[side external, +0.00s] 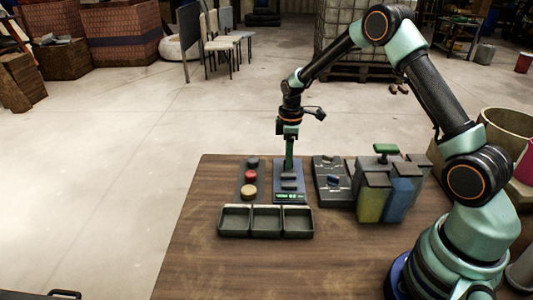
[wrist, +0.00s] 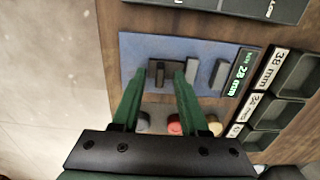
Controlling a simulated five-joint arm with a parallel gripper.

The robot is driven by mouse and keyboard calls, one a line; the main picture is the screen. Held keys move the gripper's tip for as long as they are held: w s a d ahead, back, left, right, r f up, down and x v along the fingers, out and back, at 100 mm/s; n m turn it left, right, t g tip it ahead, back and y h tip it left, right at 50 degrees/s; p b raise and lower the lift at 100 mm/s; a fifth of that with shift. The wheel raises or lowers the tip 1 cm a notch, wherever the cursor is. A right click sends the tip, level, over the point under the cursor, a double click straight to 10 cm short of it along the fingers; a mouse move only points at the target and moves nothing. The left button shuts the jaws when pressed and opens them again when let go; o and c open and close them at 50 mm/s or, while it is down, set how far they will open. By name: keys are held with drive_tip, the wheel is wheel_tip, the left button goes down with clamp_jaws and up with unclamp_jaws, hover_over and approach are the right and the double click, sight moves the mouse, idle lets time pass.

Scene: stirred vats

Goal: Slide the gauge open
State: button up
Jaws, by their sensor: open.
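The gauge is a blue plate (wrist: 205,46) with upright grey blocks and a lit green display (wrist: 240,71) that seems to read 28 mm. It also shows in the side view (side external: 278,189), partly behind my gripper. My gripper (wrist: 160,73) has two green fingers, open and pointing down at the plate. In the wrist view the fingertips lie on either side of a small dark upright block (wrist: 158,72), with gaps visible. More grey blocks stand to the right of it. In the side view my gripper (side external: 289,167) is low over the gauge's far part; contact cannot be told.
A three-compartment tray (side external: 267,207) with size labels stands in front. Left of the gauge are a grey, a red (side external: 250,176) and a tan round piece. A dark slotted panel (side external: 331,190) and colored bins (side external: 402,203) stand right. The table's left side is clear.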

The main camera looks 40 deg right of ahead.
clamp_jaws()
idle(1.4)
